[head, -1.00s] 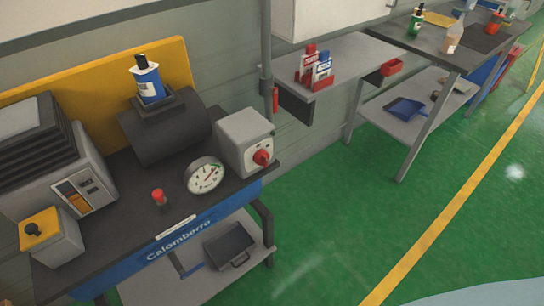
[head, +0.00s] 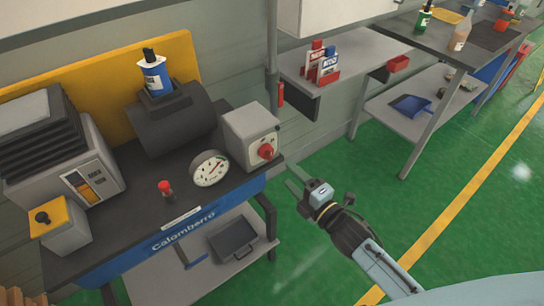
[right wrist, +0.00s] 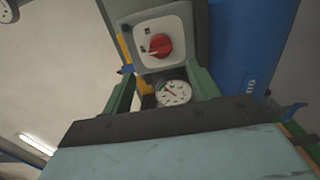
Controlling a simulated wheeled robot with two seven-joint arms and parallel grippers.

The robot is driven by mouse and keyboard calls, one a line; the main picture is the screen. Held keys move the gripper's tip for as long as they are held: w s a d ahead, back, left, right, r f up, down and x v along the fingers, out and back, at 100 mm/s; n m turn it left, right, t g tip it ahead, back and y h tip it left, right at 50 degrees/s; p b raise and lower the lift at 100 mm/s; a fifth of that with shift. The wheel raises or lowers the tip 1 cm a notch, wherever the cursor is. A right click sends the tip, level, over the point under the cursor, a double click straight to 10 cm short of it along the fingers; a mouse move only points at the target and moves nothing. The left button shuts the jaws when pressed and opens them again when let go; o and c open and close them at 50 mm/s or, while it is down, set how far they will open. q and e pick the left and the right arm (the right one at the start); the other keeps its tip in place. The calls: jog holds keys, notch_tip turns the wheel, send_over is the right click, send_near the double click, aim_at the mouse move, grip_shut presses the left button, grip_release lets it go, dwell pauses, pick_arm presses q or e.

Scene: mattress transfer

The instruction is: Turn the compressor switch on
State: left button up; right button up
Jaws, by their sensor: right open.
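The compressor switch is a red rotary knob (head: 265,151) on the white front plate of a grey box (head: 243,128) at the right end of the dark bench. My right gripper (head: 296,178) is open and empty, a little to the right of and below the knob in the head view, apart from it. In the right wrist view the red knob (right wrist: 160,46) on its plate shows ahead, beyond the spread fingers of the right gripper (right wrist: 163,82). The round gauge (right wrist: 174,94) shows between the fingers. My left gripper is not seen.
A white dial gauge (head: 210,168) and a red button (head: 165,188) are on the bench left of the switch box. A dark cylinder (head: 172,122) with a blue-and-white bottle (head: 154,76) stands behind. A grey shelf (head: 355,55) is at right. Green floor (head: 335,270) is free.

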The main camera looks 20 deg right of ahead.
aim_at(271, 157)
jog(key=x, duration=0.9)
jog(key=shift+w+f, duration=0.1)
jog(key=shift+w, duration=0.05)
jog(key=c, duration=1)
